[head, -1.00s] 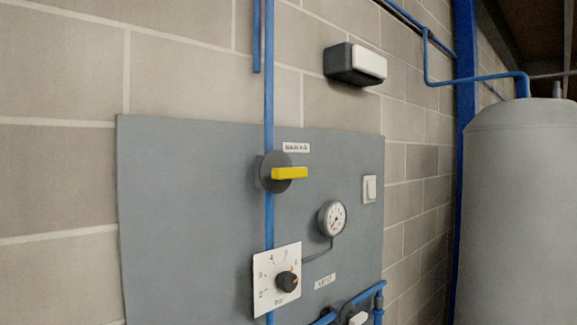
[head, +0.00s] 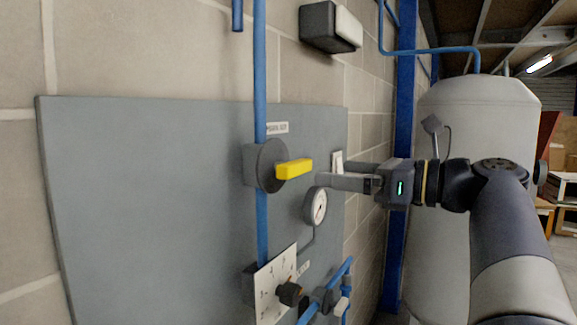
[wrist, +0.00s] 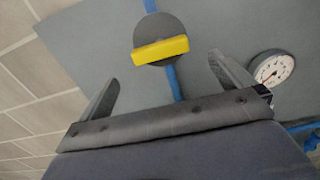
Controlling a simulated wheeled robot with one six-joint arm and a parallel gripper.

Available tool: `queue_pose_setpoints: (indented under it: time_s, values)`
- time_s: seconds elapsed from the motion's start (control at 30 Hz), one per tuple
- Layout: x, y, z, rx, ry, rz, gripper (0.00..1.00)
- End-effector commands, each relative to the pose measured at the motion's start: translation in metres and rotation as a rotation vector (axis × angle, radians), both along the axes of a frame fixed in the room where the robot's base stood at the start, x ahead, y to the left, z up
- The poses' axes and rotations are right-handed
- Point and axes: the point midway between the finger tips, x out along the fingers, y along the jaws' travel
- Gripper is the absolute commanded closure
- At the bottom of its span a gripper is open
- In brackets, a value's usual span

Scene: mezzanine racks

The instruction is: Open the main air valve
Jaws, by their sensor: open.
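The main air valve has a yellow lever (head: 294,169) on a dark grey round body (head: 266,165), set on a vertical blue pipe (head: 261,220). A small white label (head: 278,128) is above it. The lever lies roughly horizontal, across the pipe. In the wrist view the yellow lever (wrist: 160,50) shows ahead of and between the two spread fingers. My gripper (head: 332,175) is open and empty, to the right of the lever and apart from it, with its fingers pointing left towards it. It also shows in the wrist view (wrist: 163,70).
A pressure gauge (head: 316,206) sits just below my fingers. A white switch (head: 337,161) is partly hidden behind them. A regulator knob (head: 290,293) on a white dial plate is lower on the grey panel (head: 150,200). A large grey tank (head: 440,120) stands at the right.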

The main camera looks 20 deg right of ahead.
Motion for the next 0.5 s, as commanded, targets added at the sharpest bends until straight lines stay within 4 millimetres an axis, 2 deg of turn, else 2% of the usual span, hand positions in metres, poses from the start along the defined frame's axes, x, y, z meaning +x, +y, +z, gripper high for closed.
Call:
queue_pose_setpoints:
  time_s: [0.5]
  values:
    - [0.056,0.057,0.0,-0.001,0.001,0.003,0.0]
